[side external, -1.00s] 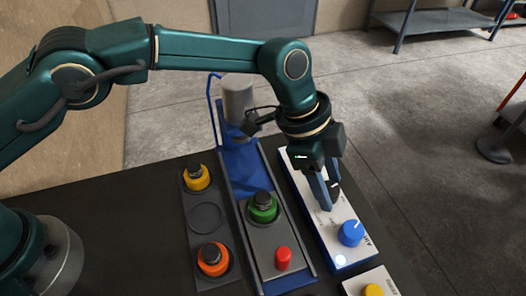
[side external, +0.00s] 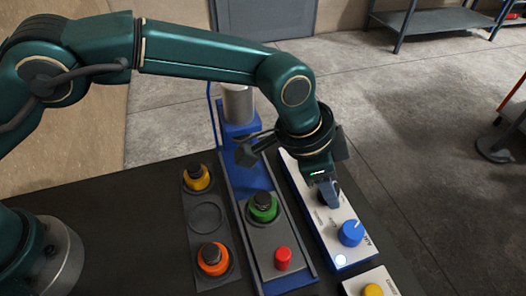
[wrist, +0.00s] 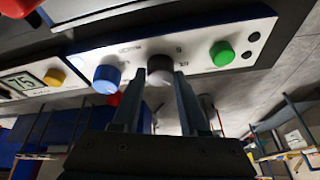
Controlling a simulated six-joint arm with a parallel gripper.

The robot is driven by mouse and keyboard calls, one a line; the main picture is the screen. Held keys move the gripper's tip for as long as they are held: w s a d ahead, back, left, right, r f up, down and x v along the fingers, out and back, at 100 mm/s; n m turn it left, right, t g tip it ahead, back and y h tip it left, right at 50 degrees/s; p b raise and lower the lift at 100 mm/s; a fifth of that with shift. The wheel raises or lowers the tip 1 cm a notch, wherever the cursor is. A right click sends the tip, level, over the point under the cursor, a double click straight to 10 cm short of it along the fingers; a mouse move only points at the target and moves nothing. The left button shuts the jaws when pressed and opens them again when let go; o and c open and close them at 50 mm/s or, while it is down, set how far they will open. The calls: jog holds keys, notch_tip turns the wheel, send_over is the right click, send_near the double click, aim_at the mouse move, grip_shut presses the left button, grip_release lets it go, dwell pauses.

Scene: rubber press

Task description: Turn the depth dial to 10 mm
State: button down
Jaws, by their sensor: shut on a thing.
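My gripper (side external: 328,196) reaches down onto the panel. In the wrist view my gripper's fingertips (wrist: 166,70) are on either side of the dial, shut on it. In the side view my gripper hides most of the dial. The scale marks near the dial are too small to read, and I cannot tell which value it points at.
A blue knob (side external: 350,233) marked AIR sits close to my gripper on the same panel. A counter box with a yellow button (side external: 373,290) is in front. A press bed with a red button (side external: 283,258) and a green-ringed piece (side external: 263,207) lies to the left.

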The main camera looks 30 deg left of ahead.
jog(key=n+y, duration=0.1)
jog(key=n, duration=0.2)
jog(key=n+t+y, duration=0.1)
jog(key=n, duration=0.2)
jog(key=shift+d+n+t, duration=0.1)
jog(key=shift+n+t, duration=0.2)
jog(key=shift+n, duration=0.1)
jog(key=shift+s, duration=0.1)
dwell(0.3)
jog(key=shift+c, duration=2.2)
grip_release()
jog(key=shift+v, duration=2.55)
